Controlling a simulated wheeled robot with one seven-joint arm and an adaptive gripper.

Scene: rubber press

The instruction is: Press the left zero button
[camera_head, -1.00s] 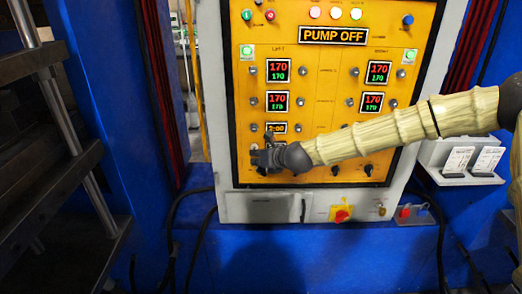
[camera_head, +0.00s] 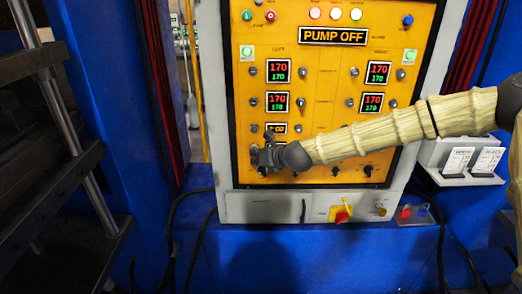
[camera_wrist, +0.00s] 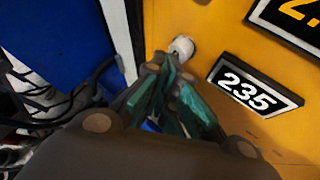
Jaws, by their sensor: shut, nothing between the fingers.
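The yellow control panel (camera_head: 322,90) faces me. My gripper (camera_head: 257,154) is at its lower left, with its fingers shut and empty, pointing at the panel. In the wrist view, a round silver button (camera_wrist: 182,46) sits just beyond the fingertips (camera_wrist: 170,66), left of a black display reading 235 (camera_wrist: 254,87). The fingertips overlap the button's lower edge in the picture; I cannot tell whether they touch it. No label on this button is readable. In the head view my gripper hides this button and the 235 display.
Another silver knob (camera_head: 254,128) and a small yellow-digit display (camera_head: 277,128) are just above my gripper. Black knobs line the panel's bottom, and a red-yellow switch (camera_head: 341,214) is below. A blue machine frame (camera_head: 115,100) stands at the left.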

